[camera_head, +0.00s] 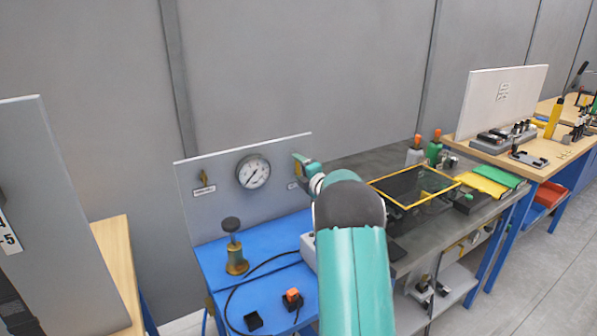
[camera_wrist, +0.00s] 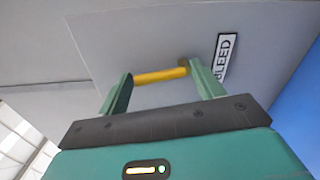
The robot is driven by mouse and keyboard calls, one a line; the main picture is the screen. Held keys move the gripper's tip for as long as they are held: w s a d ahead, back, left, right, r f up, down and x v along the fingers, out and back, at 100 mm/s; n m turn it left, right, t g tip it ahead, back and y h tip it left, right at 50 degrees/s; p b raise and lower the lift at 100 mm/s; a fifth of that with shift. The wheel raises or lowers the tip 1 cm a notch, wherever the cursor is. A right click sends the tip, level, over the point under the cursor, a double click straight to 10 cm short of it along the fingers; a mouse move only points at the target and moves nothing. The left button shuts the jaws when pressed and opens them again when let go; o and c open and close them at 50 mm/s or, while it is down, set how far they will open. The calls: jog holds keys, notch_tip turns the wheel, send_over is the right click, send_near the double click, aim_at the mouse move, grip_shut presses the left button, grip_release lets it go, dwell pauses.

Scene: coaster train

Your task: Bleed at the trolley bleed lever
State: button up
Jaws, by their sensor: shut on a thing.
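The trolley's upright grey panel (camera_head: 222,193) carries a round pressure gauge (camera_head: 253,172). The bleed lever (camera_wrist: 160,76) is a yellow bar in the wrist view, with a dark pivot at its right end. A white label reading BLEED (camera_wrist: 226,58) is on the panel just right of it. My gripper (camera_wrist: 158,80) is shut on the yellow lever, one green finger at each end of it. In the head view my gripper (camera_head: 301,170) is at the panel's right side, and my arm hides part of the panel and the lever.
The blue trolley top (camera_head: 215,262) holds a brass hand pump (camera_head: 235,250), a black cable and a small orange switch (camera_head: 292,296). A grey bench with a yellow-framed tray (camera_head: 376,184) stands right. A tall grey board (camera_head: 50,200) stands left.

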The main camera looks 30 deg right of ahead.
jog(key=shift+d+m, duration=0.25)
jog(key=shift+m, duration=0.75)
jog(key=o, duration=1)
jog(key=shift+s, duration=0.2)
jog(key=s, duration=1.3)
jog(key=shift+s+a, duration=0.25)
jog(key=shift+a, duration=0.15)
